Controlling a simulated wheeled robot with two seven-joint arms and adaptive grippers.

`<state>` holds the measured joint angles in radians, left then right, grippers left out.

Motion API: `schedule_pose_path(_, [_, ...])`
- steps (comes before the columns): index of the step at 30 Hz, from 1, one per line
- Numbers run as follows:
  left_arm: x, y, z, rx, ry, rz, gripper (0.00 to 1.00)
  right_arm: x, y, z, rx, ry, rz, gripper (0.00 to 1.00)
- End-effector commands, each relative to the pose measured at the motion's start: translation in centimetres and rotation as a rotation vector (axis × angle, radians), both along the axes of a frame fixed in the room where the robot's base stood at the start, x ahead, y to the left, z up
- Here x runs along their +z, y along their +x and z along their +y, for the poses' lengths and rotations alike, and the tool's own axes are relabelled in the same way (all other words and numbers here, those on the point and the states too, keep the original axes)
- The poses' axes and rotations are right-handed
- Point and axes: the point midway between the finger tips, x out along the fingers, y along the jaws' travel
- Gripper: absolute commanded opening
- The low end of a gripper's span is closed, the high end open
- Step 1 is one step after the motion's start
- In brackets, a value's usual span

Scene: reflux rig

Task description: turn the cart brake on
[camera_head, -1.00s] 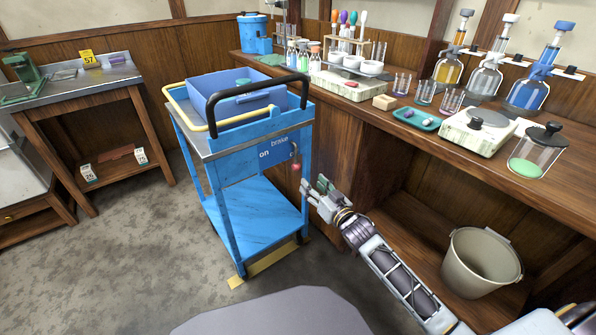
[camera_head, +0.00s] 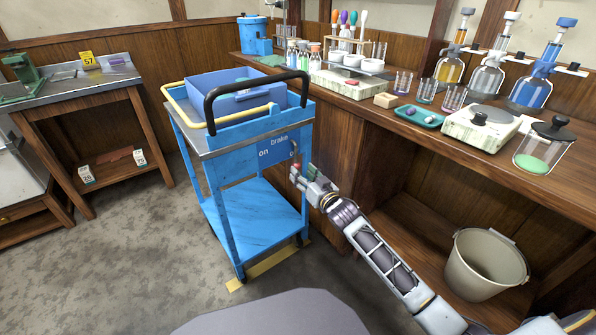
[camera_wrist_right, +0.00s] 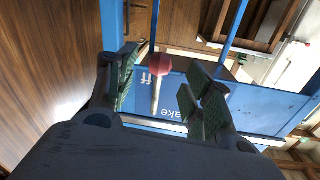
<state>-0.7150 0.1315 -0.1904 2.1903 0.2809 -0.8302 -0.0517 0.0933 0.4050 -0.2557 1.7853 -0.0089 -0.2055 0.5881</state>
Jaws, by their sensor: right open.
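The blue cart (camera_head: 236,220) stands beside the bench. Its side panel (camera_head: 272,150) reads "brake" and "on". A brake lever with a red knob hangs at the panel's right end. In the wrist view the red knob (camera_wrist_right: 160,63) and its pale stem show in front of the panel (camera_wrist_right: 205,95), over the lettering "ff". My right gripper (camera_head: 303,173) is at the lever's lower end. In the wrist view the right gripper (camera_wrist_right: 163,88) is open, with the knob between its fingers; I cannot tell whether they touch it. My left gripper is out of view.
The cart carries a blue bin (camera_head: 236,90) and has a black handle (camera_head: 256,84). The wooden bench (camera_head: 340,125), holding glassware, is close on the right. A bucket (camera_head: 484,262) sits on its low shelf. Floor to the cart's left (camera_head: 135,230) is clear.

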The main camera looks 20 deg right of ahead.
Motion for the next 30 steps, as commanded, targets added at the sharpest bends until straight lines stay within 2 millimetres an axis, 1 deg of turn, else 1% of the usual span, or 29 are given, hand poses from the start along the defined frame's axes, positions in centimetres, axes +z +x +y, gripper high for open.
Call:
schedule_pose_path(7, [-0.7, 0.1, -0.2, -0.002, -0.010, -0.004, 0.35, 0.0, 1.7, 0.5, 0.001, 0.001, -0.001, 0.51])
schedule_pose_path(15, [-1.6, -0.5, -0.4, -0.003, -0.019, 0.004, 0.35, 0.0, 3.2, 0.8, 0.000, 0.001, 0.000, 0.51])
schedule_pose_path(21, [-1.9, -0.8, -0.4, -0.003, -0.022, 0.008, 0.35, 0.0, 3.7, 0.9, 0.000, 0.001, 0.000, 0.51])
schedule_pose_path(30, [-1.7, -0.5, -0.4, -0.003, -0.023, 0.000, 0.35, 0.0, 3.7, 0.9, 0.000, 0.000, 0.000, 0.51])
